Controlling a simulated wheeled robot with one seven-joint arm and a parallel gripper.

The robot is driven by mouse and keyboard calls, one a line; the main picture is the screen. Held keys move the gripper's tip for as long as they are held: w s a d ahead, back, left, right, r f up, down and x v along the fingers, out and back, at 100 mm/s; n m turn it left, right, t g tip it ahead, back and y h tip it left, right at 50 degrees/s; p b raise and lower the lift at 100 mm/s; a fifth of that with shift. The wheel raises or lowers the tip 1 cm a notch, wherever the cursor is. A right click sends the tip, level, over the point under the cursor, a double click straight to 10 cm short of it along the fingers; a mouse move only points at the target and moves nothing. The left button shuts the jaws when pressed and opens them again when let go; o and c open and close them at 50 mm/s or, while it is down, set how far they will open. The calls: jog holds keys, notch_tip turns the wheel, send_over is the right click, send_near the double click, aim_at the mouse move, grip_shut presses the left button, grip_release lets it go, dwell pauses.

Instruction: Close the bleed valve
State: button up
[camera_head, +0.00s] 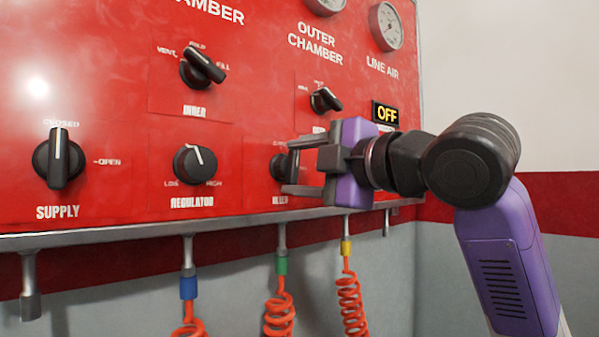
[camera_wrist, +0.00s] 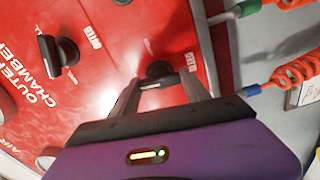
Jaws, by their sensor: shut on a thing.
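The bleed valve is a black round knob on the red panel. In the head view (camera_head: 279,166) it sits right of the regulator knob, partly hidden by my fingers, and its label is partly covered. In the wrist view the bleed knob (camera_wrist: 159,70) lies between my fingertips. My gripper (camera_head: 291,168) reaches in from the right and is shut on the knob, one finger above and one below in the head view. It also shows in the wrist view (camera_wrist: 160,85). The knob's pointer direction cannot be made out.
The outer knob (camera_head: 325,100) is just above my gripper, near the OFF display (camera_head: 386,113). The regulator (camera_head: 195,164), inner (camera_head: 203,67) and supply (camera_head: 59,158) knobs are to the left. Orange coiled hoses (camera_head: 351,305) hang below the panel's lower edge.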

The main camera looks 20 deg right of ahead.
jog(key=shift+n, duration=0.9)
jog(key=shift+f, duration=0.1)
jog(key=o, duration=1.4)
jog(key=shift+s, duration=0.1)
jog(key=b+v, duration=0.2)
jog(key=v, duration=0.5)
jog(key=shift+s+d, duration=0.1)
jog(key=shift+s, duration=0.2)
